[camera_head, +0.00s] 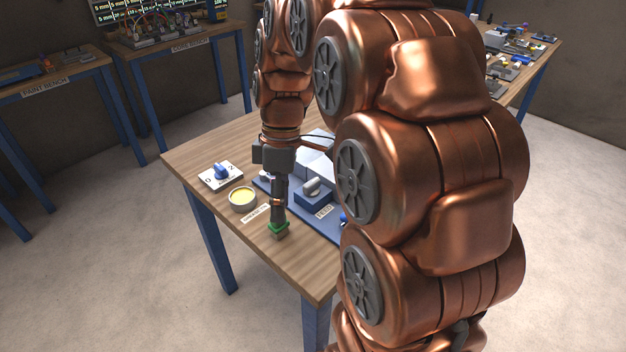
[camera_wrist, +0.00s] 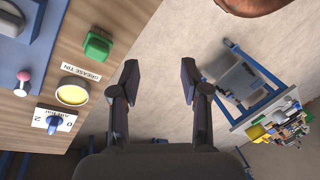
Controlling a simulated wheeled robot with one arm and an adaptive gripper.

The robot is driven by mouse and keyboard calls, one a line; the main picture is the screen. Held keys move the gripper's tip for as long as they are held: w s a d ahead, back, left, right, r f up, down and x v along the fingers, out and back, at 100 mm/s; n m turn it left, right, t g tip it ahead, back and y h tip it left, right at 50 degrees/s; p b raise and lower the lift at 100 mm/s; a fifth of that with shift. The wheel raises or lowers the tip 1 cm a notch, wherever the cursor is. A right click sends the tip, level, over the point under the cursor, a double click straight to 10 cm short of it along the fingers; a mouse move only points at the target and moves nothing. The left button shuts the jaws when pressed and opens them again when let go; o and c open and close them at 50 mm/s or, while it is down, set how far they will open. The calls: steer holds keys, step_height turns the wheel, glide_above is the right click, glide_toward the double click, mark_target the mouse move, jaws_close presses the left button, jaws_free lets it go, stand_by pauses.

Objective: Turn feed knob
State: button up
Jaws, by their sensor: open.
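The feed knob (camera_head: 312,186) looks like a grey knob on a blue block, behind a small label that seems to read FEED. It sits on the blue-based machine on the wooden table. A grey knob in the top left corner of the wrist view (camera_wrist: 12,20) seems to be the same one, partly cut off. My gripper (camera_head: 278,208) points down near the table's front edge, left of the knob and apart from it. In the wrist view my gripper (camera_wrist: 159,78) is open and empty, with floor between its fingers.
A green-topped block (camera_head: 279,229), a yellow grease tin (camera_head: 242,199) and a blue dial knob (camera_head: 221,171) on a white plate stand on the table (camera_head: 190,151). A pink ball-topped lever (camera_wrist: 23,76) shows in the wrist view. Other benches stand farther back.

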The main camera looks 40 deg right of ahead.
steer(key=w+d+n+y, duration=0.1)
steer(key=w+d+n, duration=0.3)
steer(key=w+d, duration=0.25)
steer(key=n+t+y, duration=0.1)
steer(key=n, duration=0.4)
glide_toward(312, 181)
steer(key=shift+s+a+f+b, duration=0.15)
steer(key=shift+a+f+b, duration=0.05)
steer(key=shift+a+f, duration=0.2)
steer(key=shift+s+a+f+b, duration=0.15)
steer(key=shift+a+f, duration=0.1)
steer(key=shift+a, duration=0.25)
steer(key=shift+n, duration=0.4)
steer(key=shift+d+f+p+x, duration=0.15)
steer(key=shift+p+x, duration=0.2)
steer(key=shift+x, duration=0.9)
steer(key=shift+d+p+x, duration=0.2)
steer(key=shift+p+x, duration=0.1)
steer(key=shift+x, duration=1)
steer(key=shift+d+f+p+x, duration=0.15)
steer(key=shift+p+x, duration=0.2)
steer(key=shift+x, duration=0.9)
steer(key=shift+w+r, duration=0.1)
steer(key=shift+w, duration=0.05)
steer(key=shift+c, duration=0.4)
jaws_close()
